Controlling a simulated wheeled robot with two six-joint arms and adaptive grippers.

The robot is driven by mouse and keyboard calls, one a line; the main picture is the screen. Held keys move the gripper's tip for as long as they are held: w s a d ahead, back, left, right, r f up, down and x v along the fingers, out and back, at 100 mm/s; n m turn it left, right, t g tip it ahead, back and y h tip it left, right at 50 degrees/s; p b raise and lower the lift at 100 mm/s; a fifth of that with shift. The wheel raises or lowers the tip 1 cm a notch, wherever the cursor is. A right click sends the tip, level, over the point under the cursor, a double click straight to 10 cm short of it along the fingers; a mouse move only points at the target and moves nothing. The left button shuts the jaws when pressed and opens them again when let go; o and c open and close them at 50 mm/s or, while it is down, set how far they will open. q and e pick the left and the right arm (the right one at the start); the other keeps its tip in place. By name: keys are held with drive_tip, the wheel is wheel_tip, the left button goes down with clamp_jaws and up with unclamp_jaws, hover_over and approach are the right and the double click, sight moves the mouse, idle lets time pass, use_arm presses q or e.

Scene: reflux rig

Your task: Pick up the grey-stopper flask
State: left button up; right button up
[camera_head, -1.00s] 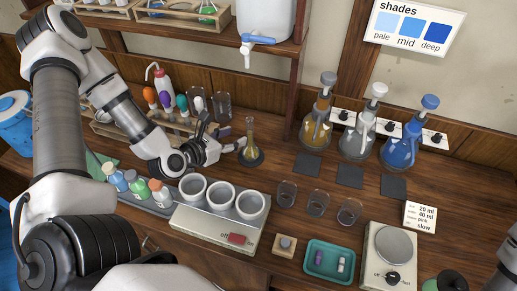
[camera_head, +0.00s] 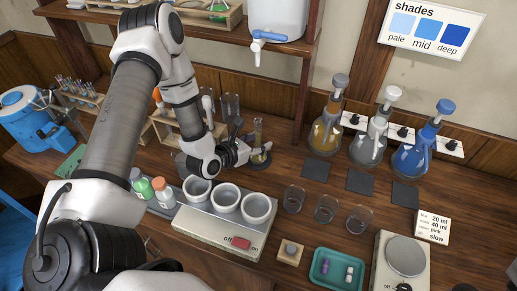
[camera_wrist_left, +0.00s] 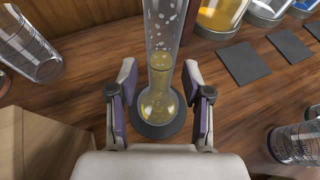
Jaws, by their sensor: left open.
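A slim clear flask (camera_head: 258,135) with yellow liquid stands upright on a dark round pad. In the left wrist view this flask (camera_wrist_left: 160,85) stands between my spread fingers, with gaps at both sides. Its top is cut off there, and I cannot tell its stopper. My left gripper (camera_head: 246,150) is open and empty around it, low near the bench; it also shows in the wrist view (camera_wrist_left: 160,92). A larger amber flask (camera_head: 325,135) with a grey stopper (camera_head: 340,80) stands farther right at the back. My right gripper is out of view.
Clear (camera_head: 373,140) and blue (camera_head: 411,158) flasks stand right of the amber one. Three white cups (camera_head: 227,197) on a heater block and glass beakers (camera_head: 293,199) lie in front. A shelf post (camera_head: 305,85) rises behind. Dark mats (camera_head: 360,181) lie flat on the bench.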

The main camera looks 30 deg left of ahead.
use_arm(q)
drive_tip(key=shift+s, duration=0.1)
clamp_jaws()
drive_tip(key=shift+r, duration=0.1)
idle(0.3)
drive_tip(key=shift+r, duration=0.2)
wheel_tip(320, 180, up, 9)
drive_tip(key=b, duration=0.1)
drive_tip(key=shift+r, duration=0.15)
idle(0.5)
